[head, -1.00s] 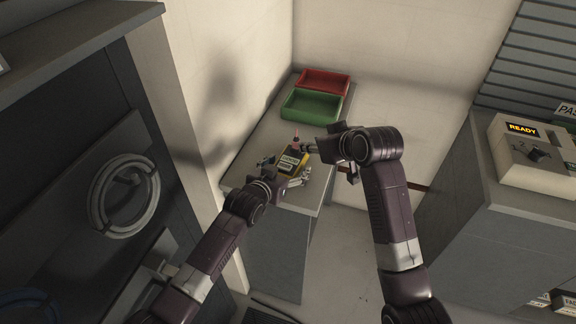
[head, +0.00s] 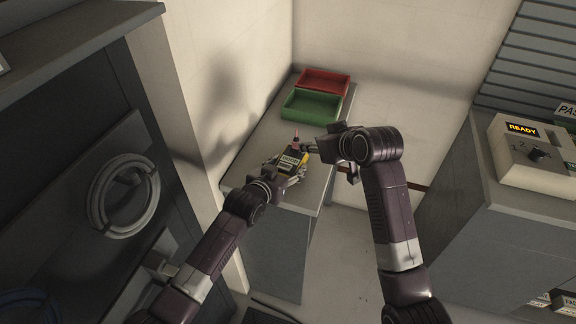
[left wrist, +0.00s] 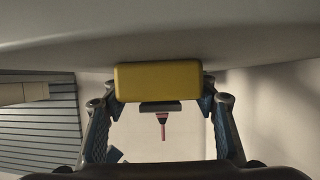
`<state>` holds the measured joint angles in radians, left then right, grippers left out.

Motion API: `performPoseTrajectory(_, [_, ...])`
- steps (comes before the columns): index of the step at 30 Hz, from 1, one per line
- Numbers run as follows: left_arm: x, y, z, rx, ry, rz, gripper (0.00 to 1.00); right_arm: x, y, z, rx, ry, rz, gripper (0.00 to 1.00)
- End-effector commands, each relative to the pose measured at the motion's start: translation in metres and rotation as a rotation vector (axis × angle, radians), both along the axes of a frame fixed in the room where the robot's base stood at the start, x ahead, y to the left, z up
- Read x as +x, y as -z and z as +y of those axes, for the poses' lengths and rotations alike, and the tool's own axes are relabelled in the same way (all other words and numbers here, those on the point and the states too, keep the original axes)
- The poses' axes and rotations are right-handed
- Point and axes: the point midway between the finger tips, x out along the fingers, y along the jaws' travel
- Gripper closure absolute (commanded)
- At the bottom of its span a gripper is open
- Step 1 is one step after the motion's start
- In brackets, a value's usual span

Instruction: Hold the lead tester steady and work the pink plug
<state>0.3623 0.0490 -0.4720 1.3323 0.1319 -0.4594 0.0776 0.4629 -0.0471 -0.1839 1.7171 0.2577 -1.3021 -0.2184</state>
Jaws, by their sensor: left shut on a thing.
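The lead tester (head: 290,161), a yellow and dark block with a pale label, is on the grey bench. My left gripper (head: 285,165) is shut on it, one finger on each side. The left wrist view shows the tester's yellow face (left wrist: 158,82) between the fingers of my left gripper (left wrist: 160,97). The pink plug (head: 296,138) stands up at the tester's far end; it also shows in the left wrist view (left wrist: 163,128), thin and pointed. My right gripper (head: 309,149) is just right of the plug; whether it touches, and how its jaws stand, I cannot tell.
A green tray (head: 311,108) and a red tray (head: 322,84) sit behind on the bench (head: 262,148), against the wall. A cream box with a READY display (head: 523,129) and a knob is on the right cabinet.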

Motion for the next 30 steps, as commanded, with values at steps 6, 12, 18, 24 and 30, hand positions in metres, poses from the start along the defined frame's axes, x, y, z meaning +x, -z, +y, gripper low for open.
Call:
performPoseTrajectory(6, [-0.0002, 0.0006, 0.0003, 0.0, 0.0, 0.001, 0.76, 0.0, 0.0, 0.0, 0.0, 0.0, 0.0, 0.71])
performPoseTrajectory(12, [-0.0002, 0.0007, 0.0003, 0.0, 0.0, 0.001, 0.43, 0.0, 0.0, 0.0, 0.0, 0.0, 0.0, 0.71])
performPoseTrajectory(18, [-0.0002, 0.0006, 0.0003, 0.0, 0.0, 0.001, 0.26, 0.0, 0.0, 0.0, 0.0, 0.0, 0.0, 0.71])
performPoseTrajectory(24, [-0.0002, 0.0003, 0.0002, 0.0, 0.0, 0.001, 0.26, 0.0, 0.0, 0.0, 0.0, 0.0, 0.0, 0.71])
performPoseTrajectory(30, [-0.0067, -0.0018, 0.0035, 0.001, -0.001, 0.001, 0.26, 0.0, 0.0, 0.0, 0.0, 0.0, 0.0, 0.71])
